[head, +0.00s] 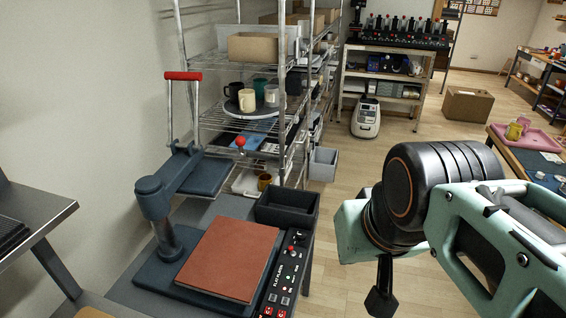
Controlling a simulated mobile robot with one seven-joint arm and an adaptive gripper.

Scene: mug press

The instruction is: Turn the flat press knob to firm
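The flat press (160,195) stands at the lower left, with a blue-grey post and a raised, swung-aside upper plate (203,172). A red-brown pad (230,262) lies on its base. Its narrow black control panel (283,274) runs along the pad's right side, with small red and light buttons and dials. A small round dial (290,250) near the panel's upper part may be the knob; its setting is too small to read. My gripper (382,299) hangs at the lower middle right, apart from the panel and to its right. Only a dark part of it shows, so its opening is unclear.
A dark empty bin (287,207) sits just behind the panel. The red-topped lever (183,76) rises above the press. A wire shelf (245,125) with mugs stands behind. A grey side table (35,225) is at left. Open floor lies between the press and my arm.

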